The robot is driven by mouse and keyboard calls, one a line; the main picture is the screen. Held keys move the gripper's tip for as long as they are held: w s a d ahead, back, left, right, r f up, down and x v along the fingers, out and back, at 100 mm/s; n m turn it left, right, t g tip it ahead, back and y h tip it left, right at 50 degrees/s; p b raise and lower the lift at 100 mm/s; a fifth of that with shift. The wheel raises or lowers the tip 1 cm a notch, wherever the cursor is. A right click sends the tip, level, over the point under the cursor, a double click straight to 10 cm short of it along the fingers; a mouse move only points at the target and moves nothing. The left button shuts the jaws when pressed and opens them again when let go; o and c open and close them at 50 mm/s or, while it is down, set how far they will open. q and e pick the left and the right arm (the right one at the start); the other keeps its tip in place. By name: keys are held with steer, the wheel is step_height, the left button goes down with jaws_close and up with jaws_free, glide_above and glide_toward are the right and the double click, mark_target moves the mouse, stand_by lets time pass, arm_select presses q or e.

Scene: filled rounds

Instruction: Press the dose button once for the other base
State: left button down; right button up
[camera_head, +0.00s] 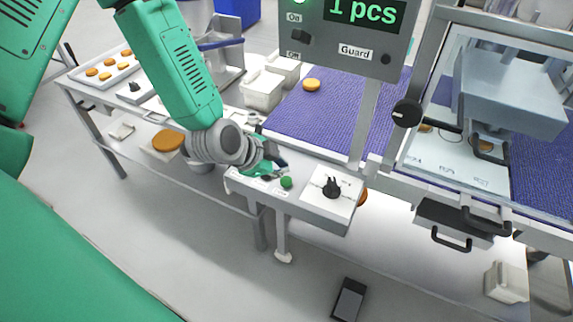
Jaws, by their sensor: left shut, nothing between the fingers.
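A green button (286,182) stands on a pale control box at the front edge of the bench; its small labels are too small to read. My left gripper (279,170) is shut and empty, with its fingertips right behind and above the button; I cannot tell whether they touch it. A round orange-brown base (312,85) lies on the purple belt (322,118). More round pieces sit under the machine on the right, partly hidden. The display (366,14) reads "1 pcs". My right gripper is out of view.
A black knob (332,188) stands on a white plate beside the button. A clear guard with a black round knob (407,113) and a black-handled drawer (452,222) are on the right. White tubs (262,90) and a tray of round pieces (88,84) stand left.

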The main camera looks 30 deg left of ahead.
mark_target(286, 180)
arm_select(q)
steer(key=shift+m+t, duration=0.5)
steer(key=shift+m, duration=0.2)
steer(key=r, duration=0.1)
steer(key=w+r, duration=0.1)
steer(key=r, duration=0.1)
steer(key=w+r+p, duration=0.1)
steer(key=shift+w+a+r, duration=0.2)
steer(key=shift+w+r, duration=0.05)
step_height(286, 180, down, 8)
steer(key=b, duration=0.6)
steer(key=shift+f+b, duration=0.1)
steer(key=shift+b, duration=0.25)
steer(key=shift+f, duration=0.35)
steer(key=shift+f+b, duration=0.1)
steer(key=shift+b, duration=0.2)
steer(key=shift+f, duration=0.25)
